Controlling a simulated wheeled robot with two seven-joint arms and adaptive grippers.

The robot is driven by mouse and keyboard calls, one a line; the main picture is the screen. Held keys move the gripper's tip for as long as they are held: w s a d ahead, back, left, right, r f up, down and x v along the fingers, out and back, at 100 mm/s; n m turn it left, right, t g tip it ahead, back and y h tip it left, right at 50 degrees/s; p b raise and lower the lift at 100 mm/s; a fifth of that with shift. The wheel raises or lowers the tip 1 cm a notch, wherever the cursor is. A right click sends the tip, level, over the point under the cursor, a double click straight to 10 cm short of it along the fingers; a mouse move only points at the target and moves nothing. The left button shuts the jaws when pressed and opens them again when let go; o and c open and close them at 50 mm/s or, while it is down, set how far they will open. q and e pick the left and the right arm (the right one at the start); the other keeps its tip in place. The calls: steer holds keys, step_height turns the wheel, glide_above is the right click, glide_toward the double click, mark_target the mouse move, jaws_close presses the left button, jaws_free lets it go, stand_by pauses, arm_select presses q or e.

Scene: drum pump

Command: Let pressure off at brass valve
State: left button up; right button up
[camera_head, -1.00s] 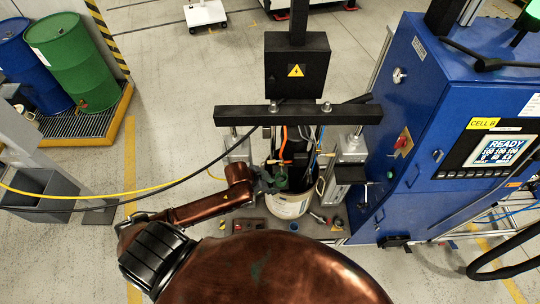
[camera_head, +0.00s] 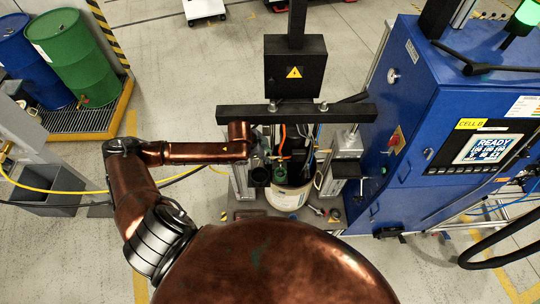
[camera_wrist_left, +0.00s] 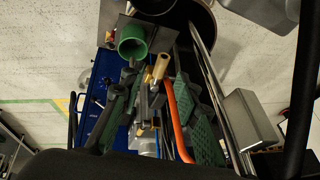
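My left gripper (camera_head: 262,160) is at the left side of the pump, under the black crossbeam and above the white pail (camera_head: 288,197). In the left wrist view the left gripper (camera_wrist_left: 157,76) has its two green-padded fingers spread apart. A small brass-coloured cylindrical piece (camera_wrist_left: 160,66) shows between the fingertips, which looks like the brass valve. I cannot tell whether a finger touches it. In the head view I cannot make out the valve among the pump parts. My right gripper is not in view.
A black crossbeam (camera_head: 296,113) spans above the pail. An orange hose (camera_wrist_left: 179,122) runs close by the fingers, and a green cylinder (camera_wrist_left: 132,41) is near the tips. A blue cabinet (camera_head: 427,120) stands at right. Open floor lies beyond the crossbeam.

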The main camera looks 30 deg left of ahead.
mark_target(274, 158)
arm_select(q)
steer(key=shift+x, duration=1.25)
steer(key=shift+c, duration=0.6)
jaws_close()
